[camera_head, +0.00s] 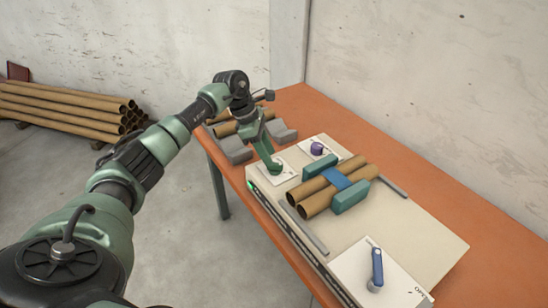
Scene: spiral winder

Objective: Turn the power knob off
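The winder is a cream box (415,225) on an orange table. My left gripper (276,168) points down onto a white plate (287,176) at the box's left corner. The gripper hides whatever sits in the middle of that plate, so I cannot tell whether it touches a knob there. Its fingers are too small to tell open from shut. A purple knob (317,148) stands on another white plate further back. No label shows which knob is the power knob. A small green light (251,184) glows on the box's left edge. My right gripper is out of view.
Two brown tubes (315,202) lie between teal blocks under a blue band (338,179). A blue lever (377,268) stands on the front white plate. Grey blocks (235,149) and more tubes lie behind my gripper. The orange table (440,195) is bare at right.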

